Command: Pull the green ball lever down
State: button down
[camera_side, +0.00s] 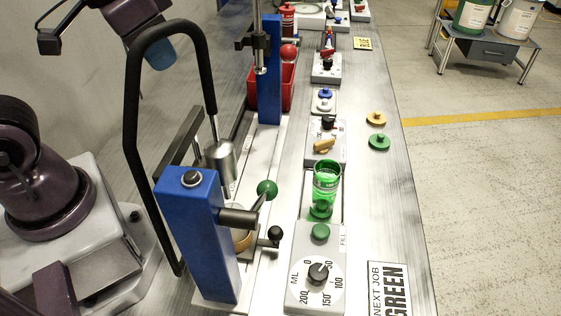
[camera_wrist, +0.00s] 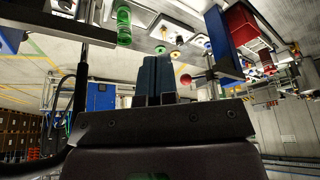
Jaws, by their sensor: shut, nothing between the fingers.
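The green ball lever (camera_side: 267,189) shows in the side view. Its green ball sits at the end of a thin rod on the near blue column (camera_side: 195,240), raised above a dark pivot. My gripper (camera_side: 160,54) is high at the upper left in the side view, well apart from the green ball. In the wrist view its two blue-grey fingers (camera_wrist: 157,78) are together with nothing between them. I cannot make out the green ball in the wrist view.
A large black hose (camera_side: 133,120) arches between my gripper and the lever. A green glass (camera_side: 326,190) stands right of the lever, behind a dial box (camera_side: 318,276). A second blue column (camera_side: 269,75) with a red ball (camera_side: 288,54) stands farther back. A NEXT JOB GREEN card (camera_side: 389,290) lies in front.

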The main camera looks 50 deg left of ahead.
aim_at(260, 199)
jog(key=w+d+f+m+g+h, duration=0.1)
jog(key=w+d+f+m+g, duration=0.15)
jog(key=w+d+m, duration=0.55)
jog(key=w+d+f+m+g, duration=0.2)
jog(key=w+d+m+g, duration=0.2)
jog(key=w+d+m, duration=0.35)
jog(key=s+a+x, duration=0.1)
jog(key=s+x, duration=0.1)
jog(key=x, duration=1)
jog(key=shift+s+a+m, duration=0.25)
jog(key=shift+s+m, duration=0.1)
jog(key=shift+s, duration=0.1)
jog(key=shift+g, duration=0.35)
